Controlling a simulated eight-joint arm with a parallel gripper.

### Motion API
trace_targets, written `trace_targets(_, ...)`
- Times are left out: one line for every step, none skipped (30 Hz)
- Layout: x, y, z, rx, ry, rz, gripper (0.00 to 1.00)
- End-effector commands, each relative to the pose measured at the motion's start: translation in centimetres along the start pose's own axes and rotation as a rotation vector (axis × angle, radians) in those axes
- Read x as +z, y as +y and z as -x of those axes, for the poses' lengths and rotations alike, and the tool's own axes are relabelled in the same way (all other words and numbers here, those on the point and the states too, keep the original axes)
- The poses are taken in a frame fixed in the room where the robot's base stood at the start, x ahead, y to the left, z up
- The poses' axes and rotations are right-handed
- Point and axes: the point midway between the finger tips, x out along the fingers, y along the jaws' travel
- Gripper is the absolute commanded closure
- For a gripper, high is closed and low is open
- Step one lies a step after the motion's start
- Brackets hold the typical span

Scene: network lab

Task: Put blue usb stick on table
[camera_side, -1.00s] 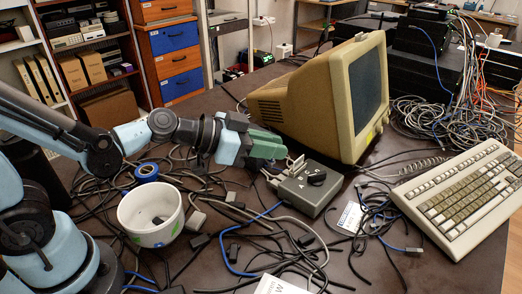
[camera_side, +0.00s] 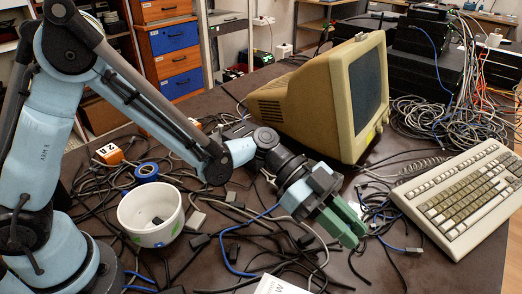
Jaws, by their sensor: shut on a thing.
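My gripper (camera_side: 341,222) has green fingers and points down to the right, low over the cable-strewn table (camera_side: 455,275). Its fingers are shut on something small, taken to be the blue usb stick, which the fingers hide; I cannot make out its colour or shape. Whether it touches the table is not clear. The grey switch box seen earlier is largely hidden behind my gripper.
A white bowl (camera_side: 150,222) with a dark item inside stands left of the gripper, near a blue ring (camera_side: 147,170). A beige monitor (camera_side: 300,105) stands behind, and a keyboard (camera_side: 455,205) lies to the right. Loose cables cover much of the table.

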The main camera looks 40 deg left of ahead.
Motion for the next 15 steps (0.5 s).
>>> trace_targets(0.3, 0.0, -0.1, 0.001, 0.000, 0.000, 1.00)
trace_targets(0.5, 0.0, -0.2, 0.001, 0.000, 0.000, 1.00)
trace_targets(0.8, 0.0, -0.3, 0.000, 0.000, 0.000, 1.00)
trace_targets(1.0, 0.0, -0.4, 0.000, 0.000, 0.000, 1.00)
trace_targets(1.3, 0.0, -0.5, -0.001, 0.000, 0.001, 1.00)
trace_targets(1.7, 0.0, -0.7, -0.001, 0.000, 0.001, 1.00)
trace_targets(2.0, 0.0, -0.8, -0.001, 0.000, 0.001, 1.00)
trace_targets(2.3, 0.0, -0.9, -0.001, 0.000, 0.001, 1.00)
trace_targets(2.7, 0.0, -1.0, -0.002, 0.000, 0.001, 1.00)
trace_targets(3.0, 0.0, -1.1, -0.002, 0.000, 0.001, 1.00)
trace_targets(3.3, 0.0, -1.3, -0.002, 0.000, 0.001, 1.00)
trace_targets(3.7, 0.0, -1.4, -0.002, 0.000, 0.002, 1.00)
trace_targets(4.0, 0.0, -1.5, -0.002, 0.000, 0.002, 1.00)
trace_targets(4.2, 0.0, -1.6, -0.002, 0.000, 0.002, 1.00)
trace_targets(4.6, 0.0, -1.7, -0.003, 0.000, 0.002, 1.00)
